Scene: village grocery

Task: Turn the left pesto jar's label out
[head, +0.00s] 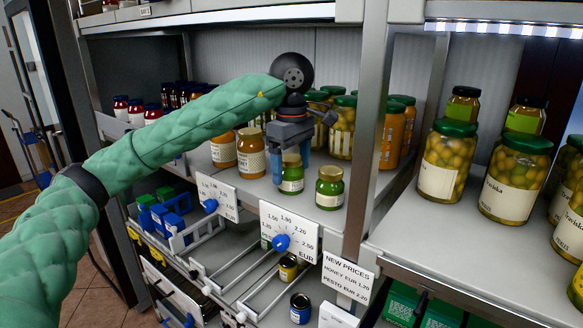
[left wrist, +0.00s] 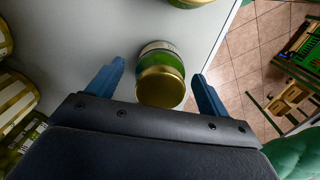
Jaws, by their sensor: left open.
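The left pesto jar (head: 291,186), small and green with a gold lid, stands upright on the shelf. In the left wrist view the jar (left wrist: 160,86) is between my left gripper's fingers, with gaps on both sides. A pale label band (left wrist: 160,48) shows beyond its lid; how far it faces the front is unclear. My left gripper (head: 290,160) is open around the jar from above, its blue fingers pointing down. A second pesto jar (head: 330,188) stands to the right, near the shelf edge. My right gripper is not in view.
Honey jars (head: 250,153) stand to the left behind, and jars of green pickles (head: 342,127) behind. A grey upright (head: 368,130) rises to the right. Price dials (head: 290,232) hang at the shelf front. Bare shelf lies around the pesto jars.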

